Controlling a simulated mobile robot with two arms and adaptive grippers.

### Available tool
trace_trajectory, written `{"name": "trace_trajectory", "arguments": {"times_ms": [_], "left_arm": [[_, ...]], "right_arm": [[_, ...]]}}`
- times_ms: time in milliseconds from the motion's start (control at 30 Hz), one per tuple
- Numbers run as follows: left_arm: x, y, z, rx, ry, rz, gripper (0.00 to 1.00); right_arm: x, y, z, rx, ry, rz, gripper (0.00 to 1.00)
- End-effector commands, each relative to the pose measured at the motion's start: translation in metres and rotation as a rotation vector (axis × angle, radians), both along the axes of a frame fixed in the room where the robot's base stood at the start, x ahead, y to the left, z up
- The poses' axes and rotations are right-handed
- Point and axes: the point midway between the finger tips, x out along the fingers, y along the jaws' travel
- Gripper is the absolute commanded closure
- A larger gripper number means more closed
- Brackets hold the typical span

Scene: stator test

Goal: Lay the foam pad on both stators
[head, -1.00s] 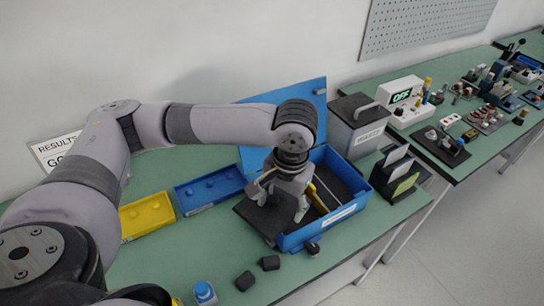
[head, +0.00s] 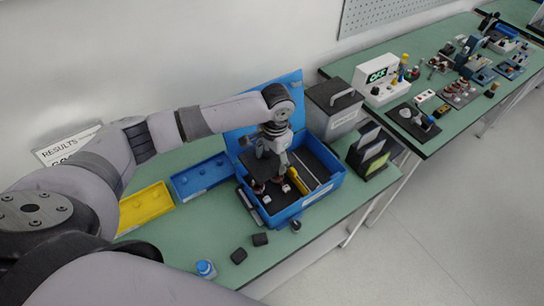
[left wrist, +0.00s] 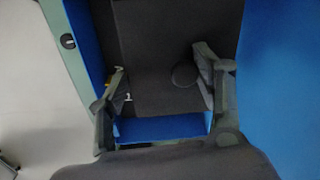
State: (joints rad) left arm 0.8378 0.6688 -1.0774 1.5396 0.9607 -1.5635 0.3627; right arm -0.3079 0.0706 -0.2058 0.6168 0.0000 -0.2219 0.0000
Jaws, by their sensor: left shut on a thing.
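My left gripper (head: 270,182) reaches down into the left part of the open blue box (head: 322,196). In the left wrist view its fingers (left wrist: 160,85) stand wide apart on both sides of a flat dark panel, which looks like the foam pad (left wrist: 150,85). A dark flat surface (head: 277,206) shows low in the box under the gripper. Small brown and white parts beside the fingertips look like the stators (head: 284,187); they are partly hidden and too small to make out. Whether the pad touches them I cannot tell. My right gripper is out of view.
The box's blue lid (head: 285,92) stands open behind. A yellow tray (head: 146,207) and a blue tray (head: 200,177) lie to the left. A grey case (head: 333,110) and a card rack (head: 368,152) stand right.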

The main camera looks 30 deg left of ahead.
Motion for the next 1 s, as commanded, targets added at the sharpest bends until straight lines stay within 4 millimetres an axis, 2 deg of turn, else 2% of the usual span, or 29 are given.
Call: {"name": "trace_trajectory", "arguments": {"times_ms": [33,200,700,1000], "left_arm": [[0.000,0.000,-0.008,0.001,0.000,0.000,0.67],[0.000,0.000,-0.022,0.002,-0.001,0.000,0.67],[0.000,0.001,-0.062,0.002,-0.001,0.001,0.67],[-0.001,0.000,-0.087,0.000,0.002,0.002,0.67]], "right_arm": [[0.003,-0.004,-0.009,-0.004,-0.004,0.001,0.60],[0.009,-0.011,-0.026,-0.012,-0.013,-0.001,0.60],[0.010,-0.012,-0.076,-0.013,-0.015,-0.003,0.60],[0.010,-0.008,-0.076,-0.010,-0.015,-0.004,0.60]]}}
